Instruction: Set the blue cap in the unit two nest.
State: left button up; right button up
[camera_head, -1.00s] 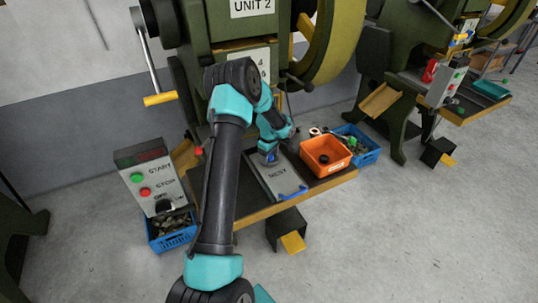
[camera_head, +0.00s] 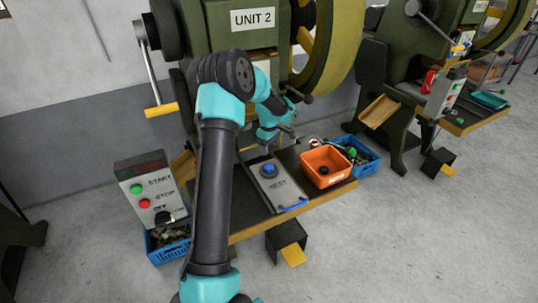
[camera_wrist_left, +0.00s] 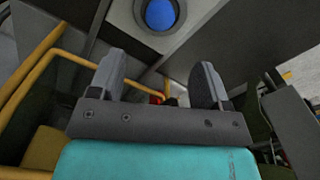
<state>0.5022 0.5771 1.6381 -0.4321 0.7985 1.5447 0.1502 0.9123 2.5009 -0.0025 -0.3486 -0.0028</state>
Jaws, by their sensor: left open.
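The blue cap (camera_head: 269,170) sits in the round recess of the grey nest plate (camera_head: 283,190), marked NEST, on the bench of the unit two press. My right gripper is not in view.
An orange bin (camera_head: 326,180) with a dark part stands right of the plate, beside a blue crate (camera_head: 368,166). The START/STOP control box (camera_head: 146,188) is at the left. The green press (camera_head: 230,32) rises close behind. A blue handle (camera_head: 293,205) lies at the plate's front.

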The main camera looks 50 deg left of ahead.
pick_arm(q)
jog(key=shift+r, duration=0.6)
jog(key=w+d+f+m+t+h, duration=0.1)
jog(key=w+d+f+m, duration=0.25)
jog(key=d, duration=0.45)
jog(key=w+d+f+m, duration=0.2)
jog(key=w+d, duration=0.3)
jog(key=d, duration=0.3)
jog(key=s+d+f+m+h, duration=0.1)
jog(key=d+f+m, duration=0.25)
jog(key=d, duration=0.55)
jog(key=s+d+f+m+h, duration=0.15)
jog(key=d+f, duration=0.25)
jog(key=d, duration=0.4)
jog(key=s+d+f+m, duration=0.2)
jog(key=s+f, duration=0.1)
jog(key=s, duration=0.5)
jog(key=s+d+f+m, duration=0.2)
jog(key=s+f+m, duration=0.1)
jog(key=s, duration=0.5)
jog(key=s+d+f+m, duration=0.2)
jog(key=s+m, duration=0.1)
jog(key=s, duration=0.5)
jog(key=shift+s+f, duration=0.3)
jog(key=shift+f, duration=0.1)
